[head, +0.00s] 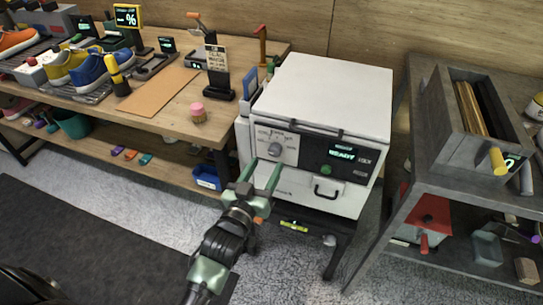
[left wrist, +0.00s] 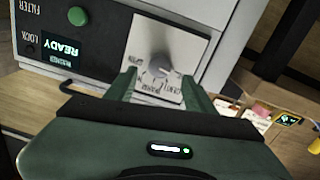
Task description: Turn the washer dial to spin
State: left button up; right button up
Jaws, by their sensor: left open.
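The washer (head: 320,95) is a white box on a dark stand, with a dial panel at its front left and a dark display reading READY. Its grey round dial (head: 275,149) sits on a light panel with printed settings. In the left wrist view the dial (left wrist: 159,63) lies ahead of and between the fingertips. My left gripper (head: 260,175) is open just in front of and below the dial, its green fingers apart; it also shows in the left wrist view (left wrist: 163,88). I cannot tell whether they touch the panel. My right gripper is not in view.
A green button (head: 326,170) and a drawer handle (head: 325,192) are on the washer front. A wooden bench (head: 180,125) with sneakers and tools stands left. A grey shelf unit (head: 425,170) stands close on the right.

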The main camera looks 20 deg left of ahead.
aim_at(273, 154)
pick_arm(q)
jog(key=w, duration=0.4)
jog(key=shift+d, duration=0.15)
jog(key=shift+w, duration=0.45)
jog(key=shift+c, duration=0.3)
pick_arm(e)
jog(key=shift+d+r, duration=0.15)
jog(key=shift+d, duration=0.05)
pick_arm(q)
grip_shut()
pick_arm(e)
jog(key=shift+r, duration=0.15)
